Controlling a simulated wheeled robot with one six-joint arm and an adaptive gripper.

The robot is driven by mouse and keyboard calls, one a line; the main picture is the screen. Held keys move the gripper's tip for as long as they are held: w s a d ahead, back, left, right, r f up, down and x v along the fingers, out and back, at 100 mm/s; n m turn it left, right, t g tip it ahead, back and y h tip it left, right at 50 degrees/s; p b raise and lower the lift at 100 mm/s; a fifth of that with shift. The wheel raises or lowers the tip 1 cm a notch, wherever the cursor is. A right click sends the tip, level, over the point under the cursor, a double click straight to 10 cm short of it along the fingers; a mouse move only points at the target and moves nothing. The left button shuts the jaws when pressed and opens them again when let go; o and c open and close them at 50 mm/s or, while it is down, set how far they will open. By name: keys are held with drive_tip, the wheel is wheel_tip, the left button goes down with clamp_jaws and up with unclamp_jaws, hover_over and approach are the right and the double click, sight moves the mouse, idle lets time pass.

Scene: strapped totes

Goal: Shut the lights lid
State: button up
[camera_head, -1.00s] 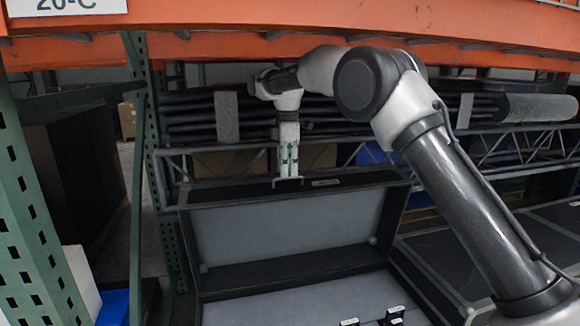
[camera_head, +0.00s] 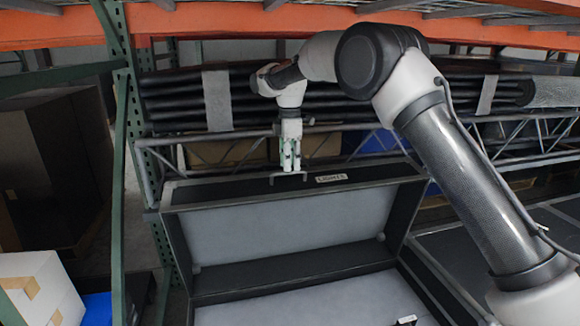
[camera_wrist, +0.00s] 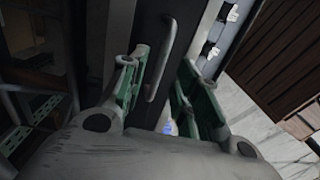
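The lights lid (camera_head: 290,228) stands raised at the back of its black tote, its pale inner face toward the head camera. A label reading LIGHTS (camera_head: 332,178) is on the lid's upper edge. Beside the label is a handle (camera_head: 287,178), which also shows in the wrist view (camera_wrist: 165,58). My gripper (camera_head: 290,170) points down at the handle. In the wrist view, my gripper (camera_wrist: 160,88) has its green-padded fingers apart, with the handle between and beyond them. I cannot tell whether a finger touches it.
A green upright (camera_head: 118,170) and a white box (camera_head: 40,285) are on the left. An orange beam (camera_head: 220,22) crosses above. Another dark tote top (camera_head: 465,262) lies to the right.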

drive_tip(key=shift+f, duration=1.05)
clamp_jaws()
